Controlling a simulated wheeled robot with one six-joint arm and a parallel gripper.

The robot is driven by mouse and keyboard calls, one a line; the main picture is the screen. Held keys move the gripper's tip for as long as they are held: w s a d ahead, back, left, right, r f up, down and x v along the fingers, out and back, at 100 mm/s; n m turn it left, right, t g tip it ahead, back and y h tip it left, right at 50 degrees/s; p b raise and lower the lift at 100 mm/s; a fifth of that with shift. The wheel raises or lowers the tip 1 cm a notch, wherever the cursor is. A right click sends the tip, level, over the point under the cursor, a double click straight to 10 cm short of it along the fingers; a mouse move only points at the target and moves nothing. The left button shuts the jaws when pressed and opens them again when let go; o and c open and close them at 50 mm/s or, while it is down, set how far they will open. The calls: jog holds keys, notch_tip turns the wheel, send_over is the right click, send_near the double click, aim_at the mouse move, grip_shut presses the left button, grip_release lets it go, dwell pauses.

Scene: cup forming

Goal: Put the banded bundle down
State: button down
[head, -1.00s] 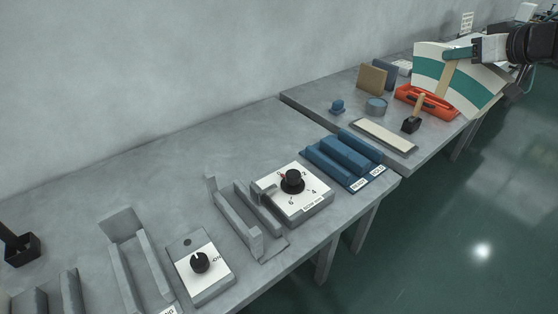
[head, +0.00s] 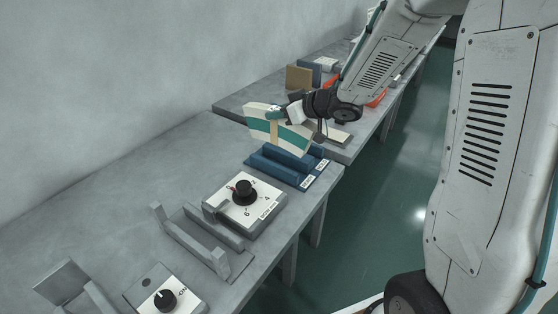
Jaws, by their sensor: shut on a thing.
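The banded bundle, a stack of curved white blanks with a teal stripe (head: 294,138), hangs upright from my gripper (head: 277,113). A tan band (head: 274,130) runs around its middle. My gripper is shut on the bundle's upper edge near the band. The bundle is at the back of a blue ridged rack (head: 268,165) with white labels along its front. Its lower edge overlaps the rack in the picture; I cannot tell whether they touch. My wrist and arm hide part of the area behind it.
A dial box with a black knob (head: 245,190) stands left of the rack. A grey railed holder (head: 200,240) and another knob box (head: 165,298) stand nearer. The wall-side grey table top (head: 130,190) is clear. A tan block (head: 299,77) stands on the farther table.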

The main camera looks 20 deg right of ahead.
aim_at(280, 140)
notch_tip(280, 140, down, 9)
jog(key=shift+d+f, duration=0.1)
jog(key=shift+f, duration=0.05)
jog(key=shift+f, duration=0.15)
dwell(0.4)
jog(key=c, duration=1)
grip_release()
